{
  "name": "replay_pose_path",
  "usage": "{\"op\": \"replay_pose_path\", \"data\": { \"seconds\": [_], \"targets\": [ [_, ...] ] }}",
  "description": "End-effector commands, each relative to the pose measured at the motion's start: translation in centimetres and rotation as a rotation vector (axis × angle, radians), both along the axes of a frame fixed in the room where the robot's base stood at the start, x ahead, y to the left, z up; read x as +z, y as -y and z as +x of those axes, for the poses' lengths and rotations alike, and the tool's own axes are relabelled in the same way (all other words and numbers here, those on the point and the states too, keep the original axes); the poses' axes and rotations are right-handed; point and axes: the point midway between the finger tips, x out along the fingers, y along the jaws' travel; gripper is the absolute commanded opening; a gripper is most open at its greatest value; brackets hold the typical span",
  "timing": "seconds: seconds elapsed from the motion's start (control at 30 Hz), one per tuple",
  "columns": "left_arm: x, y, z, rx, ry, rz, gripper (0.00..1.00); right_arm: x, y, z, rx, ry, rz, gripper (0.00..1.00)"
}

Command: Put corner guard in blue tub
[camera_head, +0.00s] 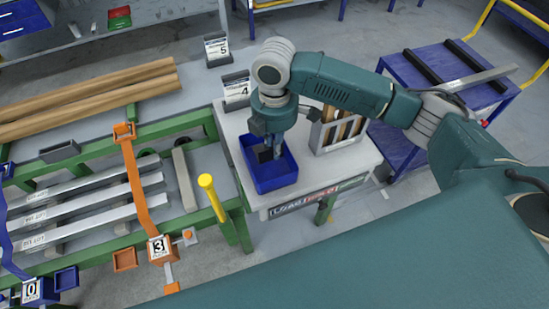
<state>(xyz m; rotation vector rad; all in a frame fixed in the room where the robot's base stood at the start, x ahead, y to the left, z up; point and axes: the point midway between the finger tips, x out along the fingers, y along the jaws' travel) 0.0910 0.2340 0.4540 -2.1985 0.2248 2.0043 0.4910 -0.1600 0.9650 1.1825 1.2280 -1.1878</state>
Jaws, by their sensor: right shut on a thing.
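The blue tub (274,185) sits on the white-topped stand at the middle of the head view. My right gripper (268,146) points down over the tub, with its fingertips at or inside the rim. It is shut on a small dark thing (264,155), which looks like the corner guard. The fingers partly hide this piece, and I cannot tell whether it touches the tub floor. My left gripper is not in view.
A rack with upright brown pieces (338,132) stands right of the tub. A yellow-topped post (207,182) rises left of the tub. The green-framed table (100,150) holds metal bars and wooden beams.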

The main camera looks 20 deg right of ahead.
Motion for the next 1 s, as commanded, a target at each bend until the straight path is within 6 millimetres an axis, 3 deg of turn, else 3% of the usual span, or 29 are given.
{"op": "replay_pose_path", "data": {
  "seconds": [0.5,0.9,1.0],
  "targets": [
    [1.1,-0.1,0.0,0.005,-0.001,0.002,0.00,-6.1,0.0,0.0,-0.001,0.000,0.000,0.00],
    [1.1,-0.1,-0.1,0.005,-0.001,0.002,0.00,-6.7,0.0,0.0,-0.001,0.001,0.001,0.00],
    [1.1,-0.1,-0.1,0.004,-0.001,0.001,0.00,-6.7,0.0,0.0,0.000,0.001,0.001,0.24]
  ]
}}
